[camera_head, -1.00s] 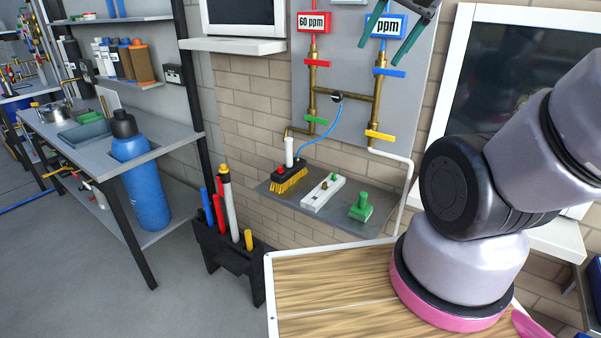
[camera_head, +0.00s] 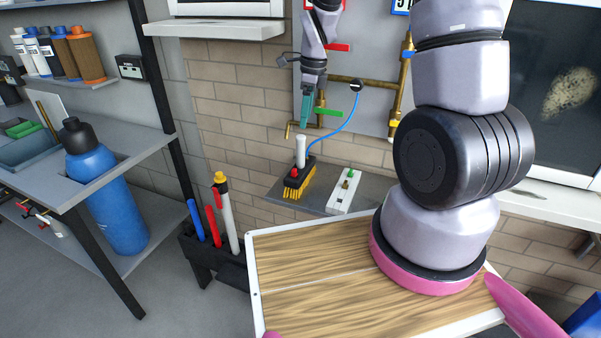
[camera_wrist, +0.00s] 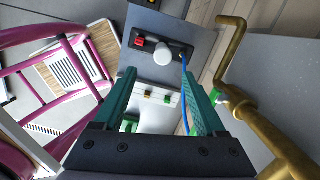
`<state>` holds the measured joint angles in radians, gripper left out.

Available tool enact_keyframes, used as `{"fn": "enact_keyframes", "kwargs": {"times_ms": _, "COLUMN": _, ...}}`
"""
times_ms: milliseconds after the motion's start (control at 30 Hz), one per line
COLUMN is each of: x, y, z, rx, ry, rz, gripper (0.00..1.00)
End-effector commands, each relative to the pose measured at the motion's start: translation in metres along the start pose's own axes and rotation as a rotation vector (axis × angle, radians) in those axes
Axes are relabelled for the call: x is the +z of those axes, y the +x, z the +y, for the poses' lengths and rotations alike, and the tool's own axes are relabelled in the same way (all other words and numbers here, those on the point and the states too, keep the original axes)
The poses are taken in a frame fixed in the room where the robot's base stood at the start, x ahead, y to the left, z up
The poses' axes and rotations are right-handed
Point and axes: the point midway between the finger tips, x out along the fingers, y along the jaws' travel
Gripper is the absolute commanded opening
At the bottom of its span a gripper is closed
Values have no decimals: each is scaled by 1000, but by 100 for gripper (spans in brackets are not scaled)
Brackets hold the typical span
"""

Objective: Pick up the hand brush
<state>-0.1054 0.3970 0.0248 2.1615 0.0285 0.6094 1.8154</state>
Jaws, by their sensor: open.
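The hand brush (camera_head: 294,192) sits on a grey wall shelf, with a black body, yellow bristles along its lower edge and a white handle (camera_head: 300,150) standing upright. A blue hose (camera_head: 345,130) runs down to it from the wall pipes. My gripper (camera_head: 306,112) is above the brush, teal fingers pointing down, apart from it. In the wrist view the brush's white round handle end (camera_wrist: 164,52) shows just beyond the open fingertips (camera_wrist: 158,76), with a red part (camera_wrist: 139,42) beside it. Nothing is between the fingers at their tips.
A white block with small knobs (camera_head: 345,192) lies right of the brush on the shelf (camera_head: 370,188). Brass pipes (camera_head: 345,80) with coloured valve handles run on the wall close to my gripper. A black holder (camera_head: 215,262) with coloured tubes stands left of the shelf.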

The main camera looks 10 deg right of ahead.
Motion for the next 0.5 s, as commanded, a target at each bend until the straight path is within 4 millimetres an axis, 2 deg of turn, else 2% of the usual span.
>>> {"fn": "enact_keyframes", "kwargs": {"times_ms": 200, "x": 0, "y": 36, "z": 0, "rx": 4, "ry": 5, "rz": 2, "gripper": 73}}
{"fn": "enact_keyframes", "kwargs": {"times_ms": 500, "x": 2, "y": 63, "z": -2, "rx": 4, "ry": 3, "rz": 1, "gripper": 73}}
